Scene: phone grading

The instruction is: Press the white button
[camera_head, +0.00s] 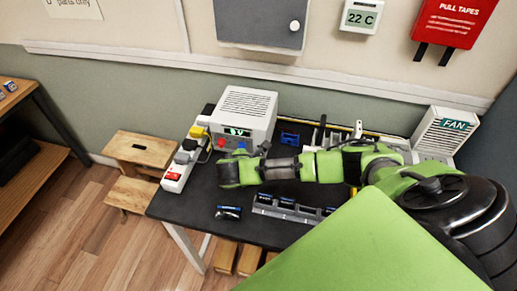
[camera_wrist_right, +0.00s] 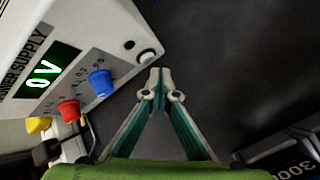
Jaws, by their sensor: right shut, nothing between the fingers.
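The power supply (camera_head: 245,110) is a pale box at the back of the dark table, with a lit green display. In the right wrist view its front panel (camera_wrist_right: 107,55) carries the round white button (camera_wrist_right: 147,57) near its lower right corner. My right gripper (camera_wrist_right: 160,72) is shut with nothing between its fingers. Its tips appear just beside the button in that view; I cannot tell whether they touch it. In the head view my right arm reaches across the table from the right, its wrist (camera_head: 229,170) in front of the supply. My left gripper is not in view.
A power strip (camera_head: 181,165) lies left of the supply. A battery holder (camera_head: 289,208) and a loose battery (camera_head: 228,212) lie in front of my arm.

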